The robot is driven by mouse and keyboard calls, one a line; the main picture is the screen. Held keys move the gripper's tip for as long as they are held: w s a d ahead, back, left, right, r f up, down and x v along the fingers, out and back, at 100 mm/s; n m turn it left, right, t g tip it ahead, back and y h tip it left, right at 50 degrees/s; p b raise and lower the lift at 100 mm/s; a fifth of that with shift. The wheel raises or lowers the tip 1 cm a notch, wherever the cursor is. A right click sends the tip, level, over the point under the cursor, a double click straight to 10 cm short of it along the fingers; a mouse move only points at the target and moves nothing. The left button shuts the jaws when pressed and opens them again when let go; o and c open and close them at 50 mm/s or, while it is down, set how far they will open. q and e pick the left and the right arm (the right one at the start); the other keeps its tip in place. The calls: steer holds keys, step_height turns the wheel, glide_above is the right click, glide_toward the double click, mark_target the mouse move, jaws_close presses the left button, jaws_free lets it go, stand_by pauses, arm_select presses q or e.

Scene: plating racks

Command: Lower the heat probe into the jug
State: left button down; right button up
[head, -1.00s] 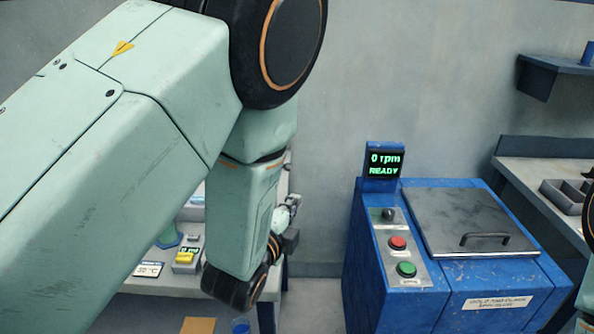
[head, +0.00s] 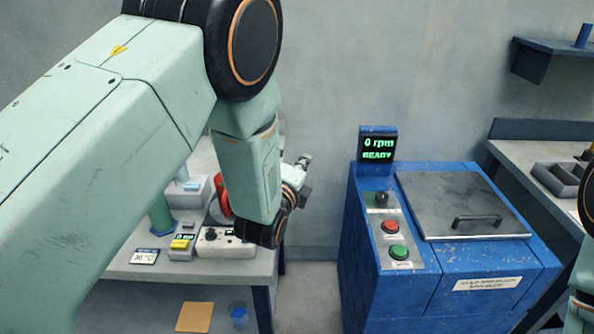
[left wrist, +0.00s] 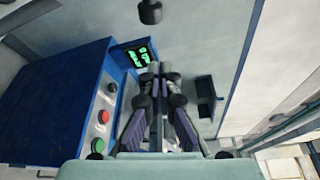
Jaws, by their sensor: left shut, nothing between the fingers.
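My left gripper (head: 303,162) shows small beyond the wrist in the head view, in the air between the left bench and the blue machine. It also shows in the left wrist view (left wrist: 157,75), its dark fingers together with nothing between them. I cannot pick out the heat probe for certain in either view. I cannot name the jug surely either. A small blue vessel (head: 238,314) stands low at the bottom of the head view, well below my left gripper. My left arm hides part of the left bench. My right gripper is not visible.
The left bench (head: 122,270) holds a white knobbed box (head: 222,244), a red object (head: 220,197), a green cylinder (head: 161,216) and small displays. A blue machine (head: 465,263) with a lid and buttons stands centre right. A grey bench (head: 520,165) is at right.

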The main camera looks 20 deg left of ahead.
arm_select(q)
steer(key=a, duration=0.2)
steer(key=a+r+p, duration=0.1)
steer(key=shift+s+a+r, duration=0.1)
steer(key=shift+s+a, duration=0.1)
steer(key=shift+a, duration=0.2)
stand_by(0.3)
